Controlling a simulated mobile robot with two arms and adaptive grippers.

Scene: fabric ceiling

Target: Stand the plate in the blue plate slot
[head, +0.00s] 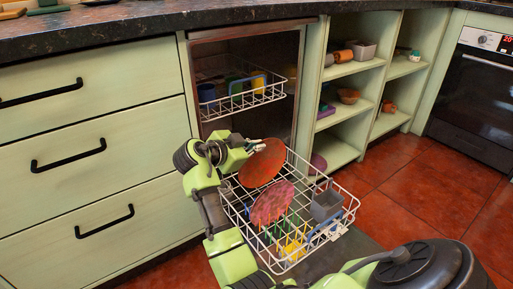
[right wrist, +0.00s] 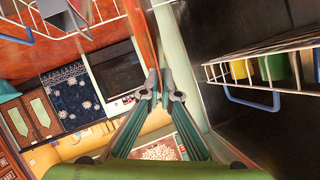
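An orange-red round plate (head: 262,164) is at the tips of my right gripper (head: 250,146), tilted above the back left of the pulled-out lower rack. In the right wrist view the fingers (right wrist: 163,88) are close together around a thin red edge (right wrist: 152,45), the plate seen edge-on. A blue piece (head: 325,233), apparently the blue slot, is at the lower rack's right front. Green (head: 275,230) and yellow (head: 292,249) pieces are in front of it on the left. A speckled pink-red plate (head: 271,204) stands in the rack. My left gripper is not in view.
The white wire lower rack (head: 231,211) also holds a grey box-like container (head: 326,204). The upper rack (head: 270,96) holds a blue cup (head: 207,93) and coloured pieces. Drawers (head: 90,165) stand left, open shelves (head: 352,115) right. Red floor is clear at right.

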